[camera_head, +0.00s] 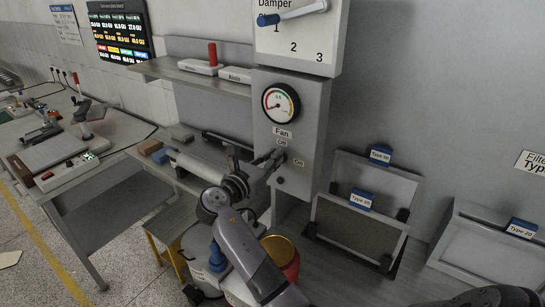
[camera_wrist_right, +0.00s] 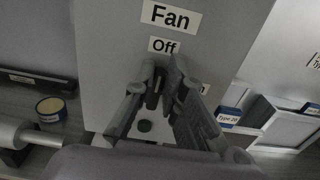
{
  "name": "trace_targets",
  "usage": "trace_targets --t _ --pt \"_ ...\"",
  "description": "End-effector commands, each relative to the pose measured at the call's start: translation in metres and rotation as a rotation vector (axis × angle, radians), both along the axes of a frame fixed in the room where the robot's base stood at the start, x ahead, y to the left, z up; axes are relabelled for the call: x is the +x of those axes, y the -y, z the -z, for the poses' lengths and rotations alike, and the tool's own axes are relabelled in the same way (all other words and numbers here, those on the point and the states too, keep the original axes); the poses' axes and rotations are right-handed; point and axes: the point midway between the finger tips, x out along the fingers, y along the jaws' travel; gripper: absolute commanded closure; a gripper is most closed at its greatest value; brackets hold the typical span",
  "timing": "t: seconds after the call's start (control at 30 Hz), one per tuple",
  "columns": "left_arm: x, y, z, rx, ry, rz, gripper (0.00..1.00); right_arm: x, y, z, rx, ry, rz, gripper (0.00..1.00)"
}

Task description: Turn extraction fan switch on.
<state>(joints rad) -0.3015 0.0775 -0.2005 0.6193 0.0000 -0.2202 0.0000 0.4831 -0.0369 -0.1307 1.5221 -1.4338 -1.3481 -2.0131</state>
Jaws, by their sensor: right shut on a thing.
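The fan switch (camera_wrist_right: 153,97) is a small dark lever on the grey panel (camera_head: 313,120), below the "Fan" label (camera_head: 282,132) and the "Off" label (camera_wrist_right: 164,45). My left gripper is not in view.
A gauge (camera_head: 281,103) and a damper lever (camera_head: 292,12) are above on the panel. Framed filters (camera_head: 360,222) stand to the right. A shelf (camera_head: 190,75) and workbench are on the left.

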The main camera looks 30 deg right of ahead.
Motion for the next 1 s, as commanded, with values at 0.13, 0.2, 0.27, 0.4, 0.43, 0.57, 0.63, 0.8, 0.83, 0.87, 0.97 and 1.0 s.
trace_targets --t 0.13,0.2,0.27,0.4,0.43,0.57,0.63,0.8,0.83,0.87,0.97,1.0 --pt "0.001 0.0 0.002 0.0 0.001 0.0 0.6 -0.001 0.0 0.0 0.011 0.03 -0.001 1.0" --pt "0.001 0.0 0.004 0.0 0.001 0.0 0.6 -0.001 0.0 0.0 0.022 0.057 -0.001 1.0" --pt "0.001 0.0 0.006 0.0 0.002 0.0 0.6 -0.002 0.0 0.001 0.034 0.085 -0.002 1.0" --pt "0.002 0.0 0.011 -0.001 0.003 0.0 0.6 -0.004 0.001 0.002 0.072 0.176 -0.002 1.0" --pt "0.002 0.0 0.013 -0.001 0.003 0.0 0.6 -0.005 0.001 0.002 0.082 0.2 -0.002 1.0" --pt "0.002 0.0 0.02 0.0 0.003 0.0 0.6 -0.007 0.003 0.004 0.127 0.31 -0.002 1.0" --pt "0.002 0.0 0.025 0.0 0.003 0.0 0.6 -0.009 0.003 0.004 0.153 0.372 -0.001 1.0" --pt "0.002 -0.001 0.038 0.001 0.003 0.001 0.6 -0.012 0.005 0.007 0.214 0.522 0.0 1.0" --pt "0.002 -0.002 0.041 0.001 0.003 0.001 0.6 -0.013 0.005 0.007 0.225 0.549 0.0 1.0" --pt "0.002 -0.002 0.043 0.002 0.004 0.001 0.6 -0.013 0.005 0.008 0.236 0.576 -0.001 1.0" --pt "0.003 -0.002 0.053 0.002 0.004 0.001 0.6 -0.015 0.006 0.01 0.273 0.663 -0.001 1.0" --pt "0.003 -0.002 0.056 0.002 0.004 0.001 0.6 -0.016 0.006 0.011 0.288 0.699 0.0 1.0"
